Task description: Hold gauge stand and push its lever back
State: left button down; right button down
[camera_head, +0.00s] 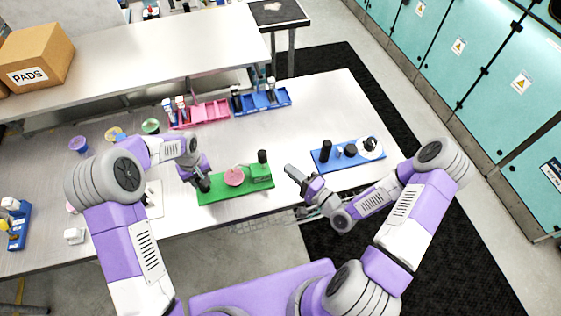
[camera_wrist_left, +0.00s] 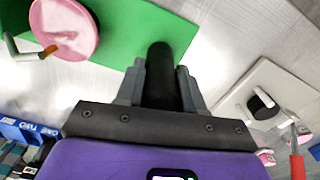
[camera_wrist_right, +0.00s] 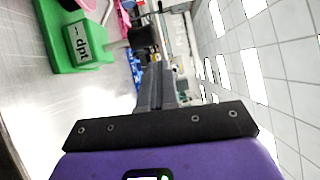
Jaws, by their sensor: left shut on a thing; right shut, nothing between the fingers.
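The gauge stand has a green base (camera_head: 235,187) with a round pink dial (camera_head: 234,176), a green block marked "dpt" (camera_wrist_right: 82,43) at its right end, and a black-tipped lever (camera_head: 262,156) by that block. My left gripper (camera_head: 203,184) is shut on the black post at the stand's left end; the post (camera_wrist_left: 161,75) shows between its fingers in the left wrist view. My right gripper (camera_head: 291,171) is shut and empty, right of the block. In the right wrist view the lever's black tip (camera_wrist_right: 143,38) appears just beyond the fingertips; contact cannot be told.
A blue stand (camera_head: 350,152) with black knobs and a white disc lies to the right. Pink (camera_head: 210,112) and blue (camera_head: 272,100) trays stand behind. A white plate (camera_wrist_left: 265,90) lies left of the gauge stand. The table's front edge is close.

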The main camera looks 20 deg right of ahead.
jog(key=v, duration=0.2)
jog(key=shift+s+d, duration=0.15)
jog(key=shift+s, duration=0.15)
pick_arm(q)
jog(key=c, duration=0.6)
grip_release()
jog(key=shift+r, duration=0.1)
pick_arm(e)
jog(key=shift+r, duration=0.15)
pick_arm(q)
jog(key=shift+r+p, duration=2)
jog(key=shift+r, duration=1.7)
pick_arm(e)
jog(key=shift+r, duration=1.9)
